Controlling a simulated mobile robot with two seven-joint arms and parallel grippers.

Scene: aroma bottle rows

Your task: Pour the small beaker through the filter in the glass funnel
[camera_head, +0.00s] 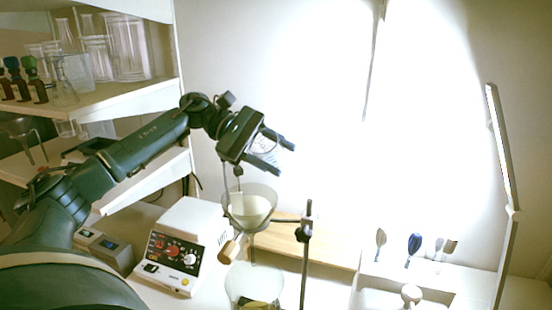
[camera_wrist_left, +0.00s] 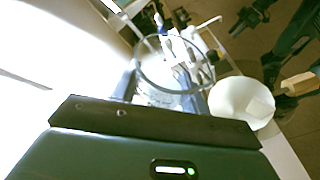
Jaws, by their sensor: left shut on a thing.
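My left gripper (camera_head: 278,153) is shut on the small clear glass beaker (camera_head: 262,155), above and slightly right of the funnel in the head view. In the left wrist view, the round rim of the beaker (camera_wrist_left: 176,64) shows between the fingers. The beaker looks tilted; its liquid level and any stream are hard to make out. The glass funnel (camera_head: 250,221) is held on a dark stand (camera_head: 306,255), and the pale filter (camera_head: 249,206) sits in it. The filter also shows in the left wrist view (camera_wrist_left: 240,100), beside the beaker. A glass vessel (camera_head: 252,284) stands below the funnel. My right gripper is not in view.
A white device with knobs (camera_head: 176,256) stands left of the funnel. A wooden board (camera_head: 315,246) lies behind the stand. Shelves (camera_head: 130,98) with glassware and dropper bottles are at the left. Upright utensils (camera_head: 414,245) stand at the right. A bright glare washes out the wall.

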